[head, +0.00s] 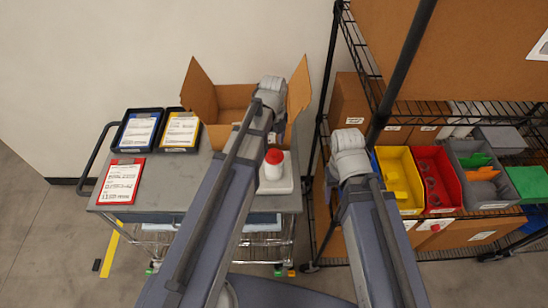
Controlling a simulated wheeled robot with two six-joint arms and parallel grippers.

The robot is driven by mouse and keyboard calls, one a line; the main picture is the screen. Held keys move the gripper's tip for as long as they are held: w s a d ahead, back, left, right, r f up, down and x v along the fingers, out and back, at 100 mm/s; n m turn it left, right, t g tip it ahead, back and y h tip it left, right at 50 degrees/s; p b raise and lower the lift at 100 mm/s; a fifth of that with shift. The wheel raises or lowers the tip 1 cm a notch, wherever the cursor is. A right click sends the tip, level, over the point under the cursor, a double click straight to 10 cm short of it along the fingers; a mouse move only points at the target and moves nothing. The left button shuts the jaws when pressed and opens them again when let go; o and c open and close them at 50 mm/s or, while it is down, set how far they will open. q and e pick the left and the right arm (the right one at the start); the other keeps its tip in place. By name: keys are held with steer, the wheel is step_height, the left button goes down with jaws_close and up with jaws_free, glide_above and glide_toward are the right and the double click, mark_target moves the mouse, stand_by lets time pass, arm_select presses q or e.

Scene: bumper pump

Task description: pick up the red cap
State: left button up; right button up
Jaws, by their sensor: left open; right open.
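The red cap (274,156) sits on top of a small white bottle (273,172), upright as far as I can see. The bottle stands on a white flat-topped device (284,184) at the right side of the grey cart top (170,185). My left arm crosses just left of the cap and hides part of the device. My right arm reaches up further right, in front of the shelf. Both arms show only links and rounded grey joints. I cannot make out the fingers of either gripper, and nothing visible touches the cap.
An open cardboard box (202,92) stands behind the bottle. A blue-labelled tray (138,130), a yellow-labelled tray (181,131) and a red clipboard (121,181) lie on the cart's left. A wire shelf at right holds yellow (411,208), red (449,208) and grey bins.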

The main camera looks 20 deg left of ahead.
mark_target(274, 152)
arm_select(q)
step_height(274, 152, down, 4)
steer(key=b, duration=0.3)
steer(key=shift+w+f+b, duration=0.15)
steer(key=shift+f+b, duration=0.1)
steer(key=shift+b, duration=0.15)
steer(key=shift+r, duration=0.1)
steer(key=shift+c, duration=0.3)
jaws_close()
